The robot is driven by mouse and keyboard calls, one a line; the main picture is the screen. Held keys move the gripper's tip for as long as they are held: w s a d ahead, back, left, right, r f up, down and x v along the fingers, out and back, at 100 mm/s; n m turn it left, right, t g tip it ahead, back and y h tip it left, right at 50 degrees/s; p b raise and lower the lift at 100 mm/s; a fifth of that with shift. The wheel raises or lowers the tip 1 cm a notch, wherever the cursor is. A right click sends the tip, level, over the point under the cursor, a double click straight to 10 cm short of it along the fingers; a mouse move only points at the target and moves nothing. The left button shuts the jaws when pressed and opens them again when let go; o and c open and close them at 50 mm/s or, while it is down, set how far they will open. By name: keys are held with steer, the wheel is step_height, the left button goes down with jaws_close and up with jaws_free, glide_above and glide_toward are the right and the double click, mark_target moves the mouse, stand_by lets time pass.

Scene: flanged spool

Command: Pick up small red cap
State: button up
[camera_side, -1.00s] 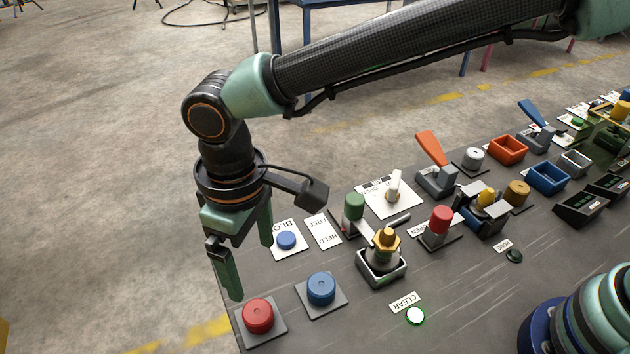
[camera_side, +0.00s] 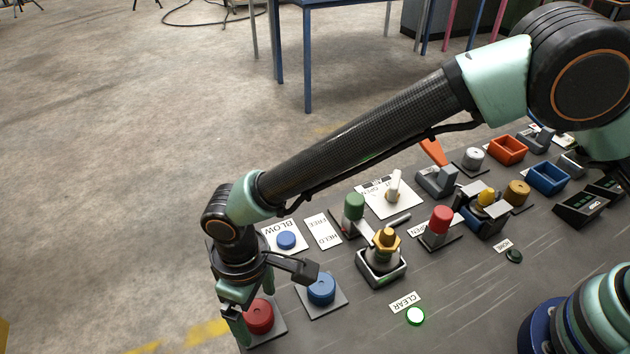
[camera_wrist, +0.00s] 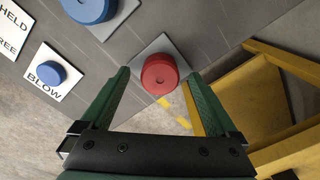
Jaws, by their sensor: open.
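A red cap (camera_side: 261,316), round and low, sits on a grey square plate at the front left corner of the table, partly hidden by my gripper in the side view. My gripper (camera_side: 250,318) points down over this corner with its jaws open and empty. In the wrist view the red cap (camera_wrist: 160,73) shows at the tips of my open gripper (camera_wrist: 159,82), in the gap between the two green fingers. I cannot tell whether a finger touches it.
A blue cap (camera_side: 321,289) on a similar plate stands close by. A blue BLOW button (camera_side: 286,240), a gold-topped fixture (camera_side: 382,257) and a taller red cylinder (camera_side: 441,220) stand farther off. The table ends just beyond the red cap.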

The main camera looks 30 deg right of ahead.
steer(key=shift+f, duration=0.65)
steer(key=c, duration=1.4)
steer(key=shift+r, duration=0.1)
